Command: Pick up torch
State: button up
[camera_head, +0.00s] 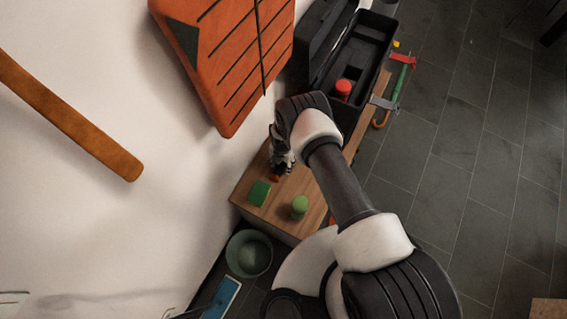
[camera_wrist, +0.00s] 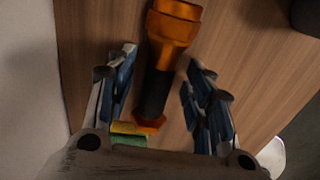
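The torch (camera_wrist: 174,28) lies on the wooden table (camera_wrist: 235,55), with an orange head, a black body and an orange end cap. In the wrist view its head points away and its body lies between the fingers of my gripper (camera_wrist: 155,100). The fingers are open, with a gap on each side of the torch. In the head view my gripper (camera_head: 280,165) is low over the table, and only a small orange bit of the torch (camera_head: 276,178) shows beneath it.
A green sponge (camera_head: 259,193) and a green cylinder (camera_head: 300,206) stand on the table near its front end. A black toolbox (camera_head: 350,55) with a red-topped item (camera_head: 343,88) is at the far end. A clamp (camera_head: 398,85) is at the right edge. A green bucket (camera_head: 249,254) stands below.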

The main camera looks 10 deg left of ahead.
grip_shut()
dwell(0.4)
